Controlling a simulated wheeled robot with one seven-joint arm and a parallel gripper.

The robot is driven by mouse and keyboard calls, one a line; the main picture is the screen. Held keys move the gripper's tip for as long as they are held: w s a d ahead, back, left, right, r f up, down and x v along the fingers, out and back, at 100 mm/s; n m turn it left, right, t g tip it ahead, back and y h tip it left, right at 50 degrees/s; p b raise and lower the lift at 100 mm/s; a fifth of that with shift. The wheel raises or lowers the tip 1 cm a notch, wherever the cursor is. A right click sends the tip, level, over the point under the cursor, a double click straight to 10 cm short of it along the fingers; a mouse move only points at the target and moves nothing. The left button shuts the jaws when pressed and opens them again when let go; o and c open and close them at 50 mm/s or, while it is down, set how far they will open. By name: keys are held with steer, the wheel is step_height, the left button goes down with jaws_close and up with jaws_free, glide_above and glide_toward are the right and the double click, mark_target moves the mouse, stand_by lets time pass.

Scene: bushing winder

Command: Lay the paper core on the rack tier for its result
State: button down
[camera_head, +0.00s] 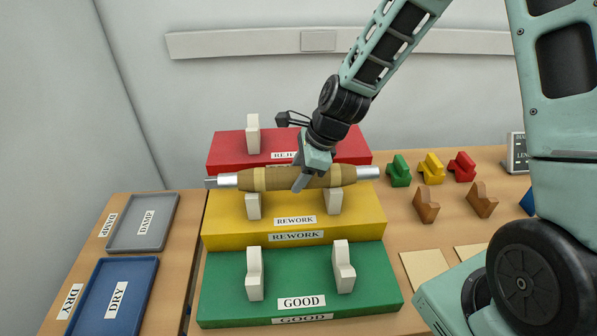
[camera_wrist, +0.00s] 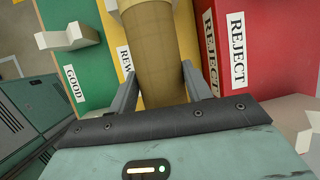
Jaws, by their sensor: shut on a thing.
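The paper core (camera_head: 275,179) is a brown roll with paler bands and silver ends, lying level left to right in the head view. My gripper (camera_head: 303,181) is shut around its middle from above. In the wrist view the core (camera_wrist: 148,55) shows between the two fingers (camera_wrist: 157,92). The core appears above or at the supports of the yellow REWORK tier (camera_head: 295,232); I cannot tell if it touches them. The green GOOD tier (camera_head: 230,290) is in front with two empty white supports. The red REJECT tier (camera_head: 225,150) is behind, partly hidden by my arm.
A grey DAMP tray (camera_head: 125,247) and a blue DRY tray (camera_head: 78,325) lie at the left. Small green (camera_head: 399,172), yellow (camera_head: 431,170) and red (camera_head: 461,167) blocks and two brown cradles (camera_head: 425,208) stand at the right. A dark sign (camera_head: 517,150) stands behind them.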

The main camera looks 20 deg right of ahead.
steer(key=shift+f, duration=0.1)
steer(key=c, duration=0.6)
jaws_free()
steer(key=shift+d, duration=0.1)
steer(key=b+v, duration=0.2)
steer(key=v, duration=1.5)
steer(key=shift+r, duration=0.25)
